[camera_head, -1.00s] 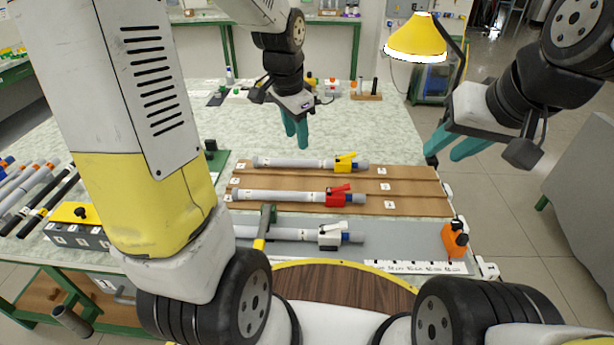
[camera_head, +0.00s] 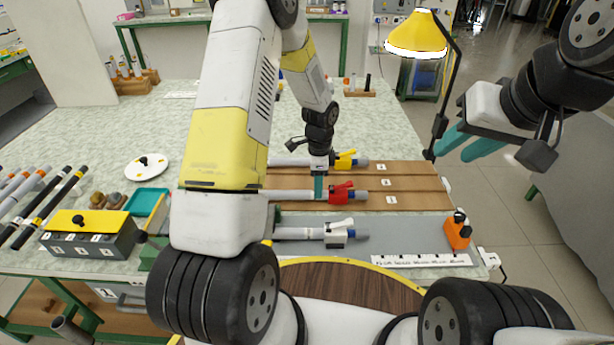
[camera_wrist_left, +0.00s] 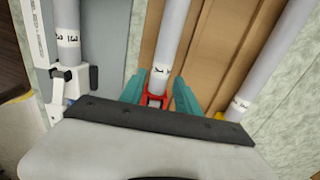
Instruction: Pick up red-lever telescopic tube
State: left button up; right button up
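The red-lever tube (camera_head: 295,195), a grey tube with a red clamp lever (camera_head: 341,192), lies across the brown grooved board in the middle row. My left gripper (camera_head: 318,190) is over this tube, just left of the red lever. In the left wrist view its teal fingers (camera_wrist_left: 160,82) stand apart on either side of the tube (camera_wrist_left: 170,40), with the red lever part (camera_wrist_left: 154,101) between them near the palm. It is open; whether the fingers touch the tube cannot be told. My right gripper (camera_head: 465,145) is open and empty at the right, off the table.
A yellow-lever tube (camera_head: 345,160) lies behind on the board (camera_head: 410,184); a white-lever tube (camera_head: 335,234) lies in front on a grey mat. An orange block (camera_head: 457,231) stands at the right edge. A yellow lamp (camera_head: 416,38) stands at back right. My left arm hides the tubes' left parts.

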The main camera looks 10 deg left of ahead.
pick_arm(q)
jog(key=shift+f, duration=1.55)
jog(key=shift+c, duration=0.5)
jog(key=c, duration=0.6)
jog(key=shift+r, duration=0.1)
